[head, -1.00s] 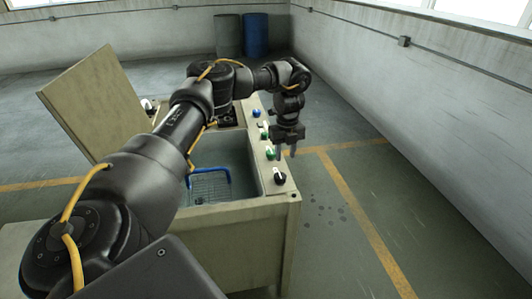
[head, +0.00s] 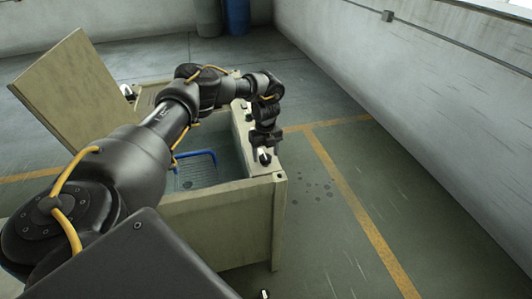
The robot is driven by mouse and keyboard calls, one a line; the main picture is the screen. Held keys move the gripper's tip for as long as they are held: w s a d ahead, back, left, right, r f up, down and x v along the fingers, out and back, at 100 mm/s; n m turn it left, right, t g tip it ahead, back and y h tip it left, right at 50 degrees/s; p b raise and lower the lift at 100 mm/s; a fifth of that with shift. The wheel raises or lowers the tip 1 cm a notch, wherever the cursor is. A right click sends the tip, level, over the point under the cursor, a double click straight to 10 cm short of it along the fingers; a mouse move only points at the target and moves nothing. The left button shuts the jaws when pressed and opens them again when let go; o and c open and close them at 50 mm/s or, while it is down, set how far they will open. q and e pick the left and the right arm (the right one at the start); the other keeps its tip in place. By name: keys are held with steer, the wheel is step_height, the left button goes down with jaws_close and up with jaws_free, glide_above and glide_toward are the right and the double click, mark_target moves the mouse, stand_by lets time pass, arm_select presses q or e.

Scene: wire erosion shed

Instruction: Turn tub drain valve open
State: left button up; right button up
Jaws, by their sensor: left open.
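The tub (head: 225,213) is a beige machine with an open basin and a raised lid. A black knob with a white mark (head: 265,157) sits at the near end of the strip along its right rim. No label shows which control is the drain valve. My left gripper (head: 264,149) points down at this knob, open. Its fingers are small and dark, and I cannot tell whether they touch the knob or stand around it.
The raised lid (head: 72,95) stands at the tub's left. A blue-handled wire basket (head: 197,168) is in the basin. A small black and white thing (head: 265,294) shows at the bottom edge, unclear. The floor right of the tub is free up to the wall. A blue drum (head: 237,15) stands far back.

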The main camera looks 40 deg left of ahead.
arm_select(q)
steer(key=shift+f, duration=0.6)
steer(key=c, duration=1)
steer(key=shift+d, duration=0.1)
steer(key=shift+s, duration=0.1)
